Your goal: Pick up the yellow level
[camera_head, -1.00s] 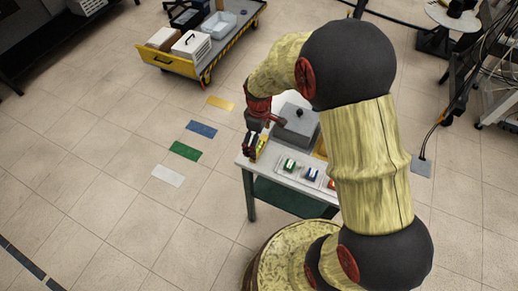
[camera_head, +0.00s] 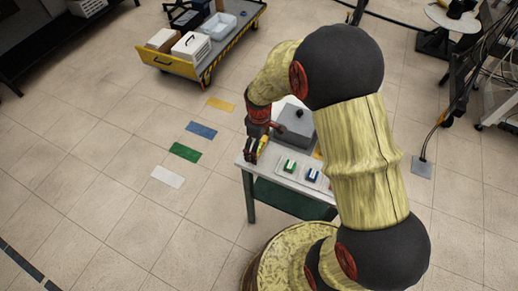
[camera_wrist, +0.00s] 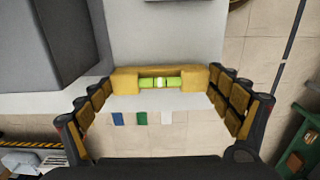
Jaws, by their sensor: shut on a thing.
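The yellow level (camera_wrist: 125,82) with its bright green vial lies crosswise between the fingers of my gripper (camera_wrist: 160,85) in the wrist view. My gripper is shut on it, with a fingertip at each end of the level. In the head view my gripper (camera_head: 254,149) is at the left end of the small white table (camera_head: 287,178), and a bit of the level (camera_head: 263,143) shows beside the fingers. Whether the level touches the tabletop I cannot tell.
A grey box (camera_head: 297,122) stands on the table close to my gripper. Green (camera_head: 289,166) and blue (camera_head: 312,175) items lie on the table. A yellow cart (camera_head: 203,66) stands behind. Coloured floor strips, including a green one (camera_head: 184,152), lie left on open floor.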

